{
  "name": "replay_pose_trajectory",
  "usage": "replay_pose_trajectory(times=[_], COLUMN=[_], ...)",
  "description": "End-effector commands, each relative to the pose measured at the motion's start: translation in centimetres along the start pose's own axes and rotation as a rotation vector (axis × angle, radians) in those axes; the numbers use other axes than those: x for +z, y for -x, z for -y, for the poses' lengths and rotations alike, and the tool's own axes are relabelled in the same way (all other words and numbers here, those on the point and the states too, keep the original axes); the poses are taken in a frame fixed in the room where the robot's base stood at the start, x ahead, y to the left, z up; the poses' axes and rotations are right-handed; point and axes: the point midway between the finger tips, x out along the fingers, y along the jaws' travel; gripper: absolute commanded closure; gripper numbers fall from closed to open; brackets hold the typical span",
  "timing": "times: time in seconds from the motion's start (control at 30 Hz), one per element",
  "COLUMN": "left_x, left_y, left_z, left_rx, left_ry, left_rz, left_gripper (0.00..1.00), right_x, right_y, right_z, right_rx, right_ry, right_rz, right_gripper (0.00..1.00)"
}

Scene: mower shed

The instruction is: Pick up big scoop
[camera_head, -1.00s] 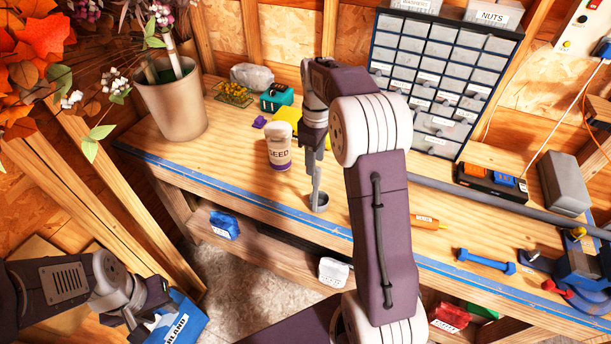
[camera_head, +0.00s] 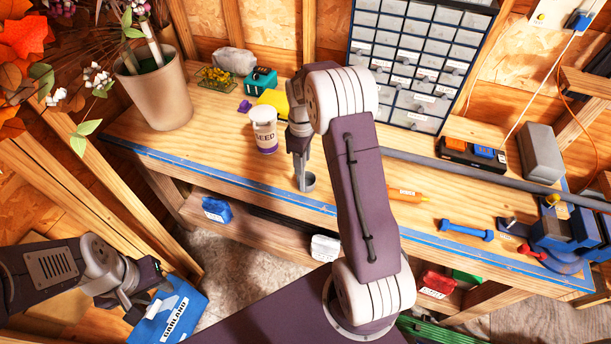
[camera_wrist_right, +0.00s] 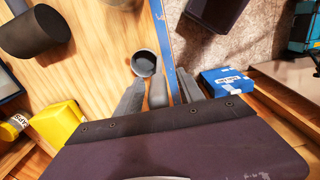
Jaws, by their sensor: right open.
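The big scoop, seen as a small grey cup (camera_head: 308,182), stands on the workbench near its blue-striped front edge. In the right wrist view its round cup (camera_wrist_right: 143,63) shows just past my fingertips, with a grey bar, apparently its handle, between the fingers. My right gripper (camera_head: 302,178) is open and low at the scoop; it also shows in the wrist view (camera_wrist_right: 158,95). Contact with the handle is unclear. My left gripper (camera_head: 143,299) is at the lower left against a blue box marked GARLAND (camera_head: 172,314); its fingers are mostly hidden.
On the bench (camera_head: 185,110), a seed tub (camera_head: 264,132) stands behind and left of the scoop. A plant pot (camera_head: 155,90) is at left, a drawer cabinet (camera_head: 415,65) at the back. A screwdriver (camera_head: 408,195) and blue dumbbell (camera_head: 466,230) lie to the right.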

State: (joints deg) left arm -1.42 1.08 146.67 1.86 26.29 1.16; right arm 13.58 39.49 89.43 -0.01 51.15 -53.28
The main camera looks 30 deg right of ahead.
Motion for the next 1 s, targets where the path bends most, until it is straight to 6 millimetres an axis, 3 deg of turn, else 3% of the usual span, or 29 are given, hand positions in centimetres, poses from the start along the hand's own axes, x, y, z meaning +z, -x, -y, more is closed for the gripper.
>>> replay_pose_trajectory(times=[0.2, 0.37, 0.73, 1.0], left_x=[0.0, 0.0, 0.0, 0.2], left_y=[-0.1, -0.1, -0.3, -1.7], left_z=[0.0, 0.0, 0.0, 0.0], left_rx=[0.000, 0.000, 0.000, 0.000], left_ry=[0.000, 0.000, 0.000, 0.000], left_rz=[0.000, 0.000, 0.000, 0.000], left_gripper=[0.64, 0.64, 0.64, 0.64], right_x=[0.0, 0.0, -0.1, -0.1], right_y=[-0.2, -0.1, 0.5, 6.7], right_z=[0.0, 0.0, -0.1, -0.2], right_rx=[0.001, 0.001, 0.005, 0.007], right_ry=[0.000, 0.000, 0.000, 0.000], right_rz=[-0.001, -0.001, -0.004, -0.005], right_gripper=[0.57, 1.00, 1.00, 1.00])
